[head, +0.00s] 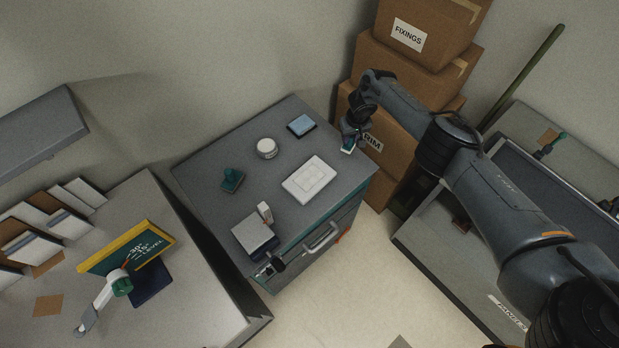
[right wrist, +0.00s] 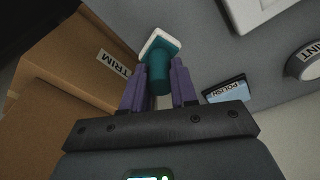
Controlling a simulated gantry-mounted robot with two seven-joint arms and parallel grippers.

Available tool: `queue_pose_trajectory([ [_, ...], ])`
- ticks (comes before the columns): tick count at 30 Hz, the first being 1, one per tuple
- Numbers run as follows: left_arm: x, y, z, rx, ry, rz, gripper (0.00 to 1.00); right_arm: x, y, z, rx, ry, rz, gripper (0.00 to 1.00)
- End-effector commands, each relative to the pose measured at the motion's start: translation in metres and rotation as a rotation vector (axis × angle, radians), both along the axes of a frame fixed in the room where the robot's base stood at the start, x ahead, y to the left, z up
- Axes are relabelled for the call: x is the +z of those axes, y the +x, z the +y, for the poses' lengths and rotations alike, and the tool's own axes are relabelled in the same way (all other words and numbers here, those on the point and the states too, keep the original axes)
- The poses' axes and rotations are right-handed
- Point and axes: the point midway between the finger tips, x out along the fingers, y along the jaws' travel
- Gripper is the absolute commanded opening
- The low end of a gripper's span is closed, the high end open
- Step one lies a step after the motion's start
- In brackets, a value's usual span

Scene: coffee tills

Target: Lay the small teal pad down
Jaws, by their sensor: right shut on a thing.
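My right gripper (head: 350,140) is shut on the small teal pad (head: 348,150), which has a teal grip and a pale, whitish face. In the right wrist view the pad (right wrist: 160,43) points away from the purple fingers of the gripper (right wrist: 159,85). It is by the right back edge of the grey cabinet top (head: 215,160), beside the cardboard boxes. I cannot tell its exact height or whether it touches anything. A darker teal block with a knob (head: 233,179) stands on the left of the cabinet top. My left gripper is not in view.
A white tray (head: 309,181), a white paint tin (head: 266,147), a blue polish tin (head: 301,125) and a grey-white block (head: 255,236) are on the cabinet top. Stacked cardboard boxes (head: 420,65) rise behind my right gripper.

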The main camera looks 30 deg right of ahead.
Motion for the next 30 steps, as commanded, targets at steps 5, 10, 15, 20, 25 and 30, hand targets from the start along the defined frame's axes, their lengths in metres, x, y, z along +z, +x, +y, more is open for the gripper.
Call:
queue_pose_trajectory([
  [5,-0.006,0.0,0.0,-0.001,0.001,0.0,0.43,-0.007,0.0,0.0,0.0,0.0,0.0,0.03],
  [10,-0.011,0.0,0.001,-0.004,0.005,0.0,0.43,-0.012,0.0,0.0,0.0,0.0,0.0,0.03],
  [15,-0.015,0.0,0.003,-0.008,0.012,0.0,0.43,-0.017,0.0,0.0,0.001,0.0,0.0,0.03],
  [20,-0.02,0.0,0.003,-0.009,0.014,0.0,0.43,-0.022,0.0,0.0,0.001,0.0,0.0,0.03],
  [25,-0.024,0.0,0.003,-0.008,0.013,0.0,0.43,-0.027,0.0,0.0,0.001,0.001,0.0,0.03],
  [30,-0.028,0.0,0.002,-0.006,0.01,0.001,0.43,-0.032,0.0,0.001,0.0,0.001,0.0,0.03],
])
